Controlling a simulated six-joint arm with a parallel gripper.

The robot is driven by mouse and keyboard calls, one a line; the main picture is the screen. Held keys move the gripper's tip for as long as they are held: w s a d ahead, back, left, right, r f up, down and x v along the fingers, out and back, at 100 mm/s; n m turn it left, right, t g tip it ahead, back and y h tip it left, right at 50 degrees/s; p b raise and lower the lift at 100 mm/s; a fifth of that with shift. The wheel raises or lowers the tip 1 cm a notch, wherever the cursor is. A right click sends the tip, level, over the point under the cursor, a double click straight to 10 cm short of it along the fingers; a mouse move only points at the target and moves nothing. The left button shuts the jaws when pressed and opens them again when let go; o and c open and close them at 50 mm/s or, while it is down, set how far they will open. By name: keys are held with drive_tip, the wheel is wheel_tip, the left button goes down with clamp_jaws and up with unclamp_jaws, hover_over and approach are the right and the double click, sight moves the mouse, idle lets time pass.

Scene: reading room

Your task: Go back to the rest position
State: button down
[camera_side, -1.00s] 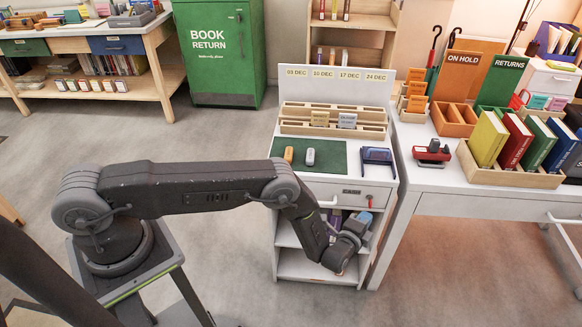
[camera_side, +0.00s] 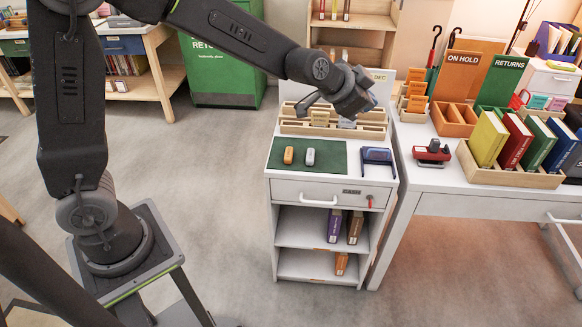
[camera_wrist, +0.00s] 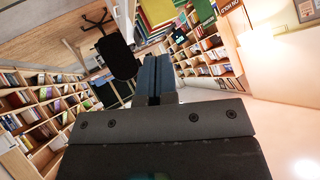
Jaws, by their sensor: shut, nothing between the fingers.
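My gripper (camera_side: 371,98) is raised above the back right of the white cart (camera_side: 283,190), in front of the date board in the side view. It is clear of the cart top. In the wrist view my gripper (camera_wrist: 157,62) shows two dark blue fingers side by side, shut and with nothing between them. My arm reaches across from the left, with its upper links raised.
On the cart are a wooden rack (camera_side: 292,127), a green mat (camera_side: 330,168) with two small items, and a blue stand (camera_side: 377,155). Its drawer (camera_side: 290,189) is closed. The desk at right holds a book tray (camera_side: 515,178) and a red stamp (camera_side: 433,154).

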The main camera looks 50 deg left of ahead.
drive_tip(key=s+a+r+n+g, duration=0.1)
drive_tip(key=s+a+n+g, duration=0.1)
drive_tip(key=s, duration=1.3)
drive_tip(key=s+a+r+n+g+y, duration=0.1)
drive_tip(key=s+a+n, duration=0.3)
drive_tip(key=s, duration=1.1)
drive_tip(key=shift+s+a+r+g, duration=0.3)
drive_tip(key=shift+a+r+g, duration=0.2)
drive_tip(key=shift+a+g, duration=0.3)
drive_tip(key=shift+d, duration=0.1)
